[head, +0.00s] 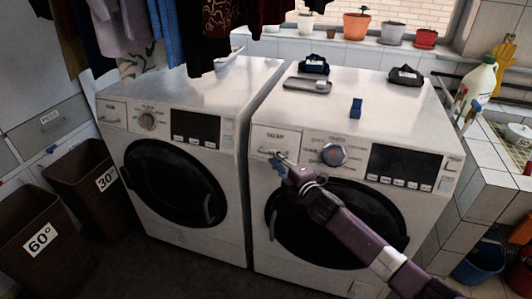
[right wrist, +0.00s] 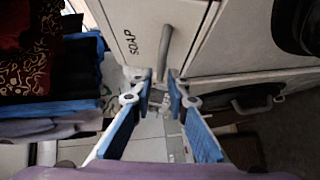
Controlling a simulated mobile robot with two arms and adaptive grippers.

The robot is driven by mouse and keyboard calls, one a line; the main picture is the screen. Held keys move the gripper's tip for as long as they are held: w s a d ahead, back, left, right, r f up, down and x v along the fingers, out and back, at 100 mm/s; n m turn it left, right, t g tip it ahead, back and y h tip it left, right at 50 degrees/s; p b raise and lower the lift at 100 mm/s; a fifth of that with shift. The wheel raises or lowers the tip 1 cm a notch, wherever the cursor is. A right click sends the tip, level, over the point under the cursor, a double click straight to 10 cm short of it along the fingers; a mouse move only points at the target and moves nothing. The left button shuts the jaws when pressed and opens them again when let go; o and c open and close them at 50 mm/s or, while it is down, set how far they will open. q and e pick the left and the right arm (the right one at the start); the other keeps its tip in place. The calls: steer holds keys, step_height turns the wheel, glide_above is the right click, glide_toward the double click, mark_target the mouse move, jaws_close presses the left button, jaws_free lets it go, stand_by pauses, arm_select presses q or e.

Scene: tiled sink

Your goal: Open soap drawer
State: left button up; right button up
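The soap drawer (head: 275,139) is the white front panel at the upper left of the right washing machine (head: 345,115); it looks flush with the machine. In the right wrist view the drawer front (right wrist: 140,28) carries the word SOAP and a grey bar handle (right wrist: 166,50). My right gripper (head: 276,157) is at the lower part of the drawer front. In the right wrist view its blue-padded fingers (right wrist: 160,78) are apart, with the lower end of the handle appearing between the tips. Contact with the handle cannot be told. My left gripper is not in view.
A second washing machine (head: 185,130) stands to the left. A tray (head: 307,85), a blue block (head: 356,107) and dark folded cloths (head: 314,64) lie on the right machine. Clothes (head: 215,30) hang above. Brown laundry bins (head: 35,225) stand at the left.

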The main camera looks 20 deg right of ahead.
mark_target(264, 139)
steer(key=shift+x, duration=2.4)
steer(key=shift+c, duration=0.6)
steer(key=shift+f, duration=0.1)
jaws_close()
steer(key=shift+s, duration=0.1)
